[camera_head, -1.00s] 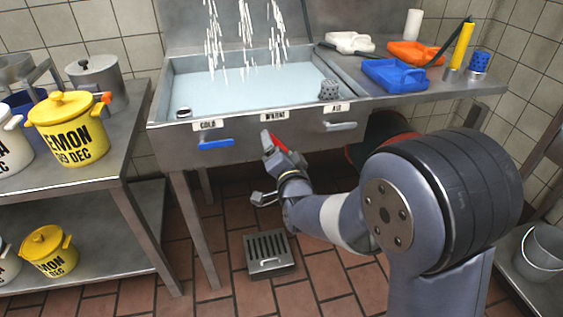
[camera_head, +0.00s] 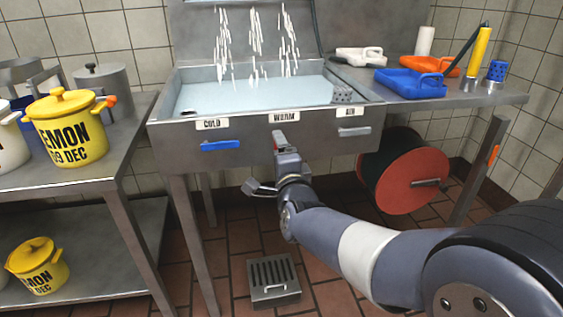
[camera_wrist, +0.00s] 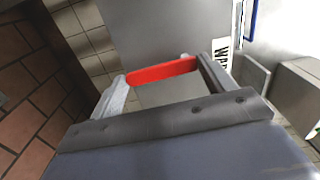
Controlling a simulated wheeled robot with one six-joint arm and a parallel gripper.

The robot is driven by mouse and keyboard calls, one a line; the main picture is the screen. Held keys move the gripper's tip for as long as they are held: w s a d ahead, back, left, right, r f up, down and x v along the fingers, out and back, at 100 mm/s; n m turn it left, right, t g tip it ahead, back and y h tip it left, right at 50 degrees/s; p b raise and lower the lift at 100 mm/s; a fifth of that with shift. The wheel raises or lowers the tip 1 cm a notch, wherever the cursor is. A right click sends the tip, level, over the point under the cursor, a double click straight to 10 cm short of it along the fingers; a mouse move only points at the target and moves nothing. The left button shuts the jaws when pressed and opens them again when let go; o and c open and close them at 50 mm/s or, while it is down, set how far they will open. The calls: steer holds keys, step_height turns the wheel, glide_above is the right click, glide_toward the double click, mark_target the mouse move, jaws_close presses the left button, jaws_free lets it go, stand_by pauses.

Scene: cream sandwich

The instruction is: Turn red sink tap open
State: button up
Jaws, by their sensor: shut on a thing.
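The red tap handle (camera_wrist: 165,70) is on the sink front under the WARM label (camera_head: 284,116). In the wrist view it spans the gap between my two fingers, and my gripper (camera_wrist: 163,74) is shut on it. In the head view my gripper (camera_head: 279,140) reaches up to the sink front and hides nearly all of the handle. The sink (camera_head: 250,96) is a steel basin holding pale water, and white streams fall into it at the back. The blue handle (camera_head: 221,146) lies level under the COLD label (camera_head: 212,124).
A grey handle (camera_head: 354,131) is under the AIR label. A red reel (camera_head: 411,180) hangs below the sink at right. A floor drain (camera_head: 273,280) lies beneath. A side table (camera_head: 60,187) with yellow pots stands at left. Blue and orange trays sit on the right counter.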

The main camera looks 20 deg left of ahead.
stand_by(0.4)
steer(key=o, duration=1.4)
steer(key=p+v, duration=0.1)
steer(key=v, duration=0.9)
steer(key=shift+s+d+p, duration=0.2)
steer(key=shift+s+p, duration=0.15)
steer(key=shift+p, duration=0.05)
steer(key=shift+w, duration=0.1)
steer(key=b+x, duration=0.1)
steer(key=x, duration=0.9)
steer(key=shift+w+a, duration=0.15)
steer(key=shift+w, duration=0.15)
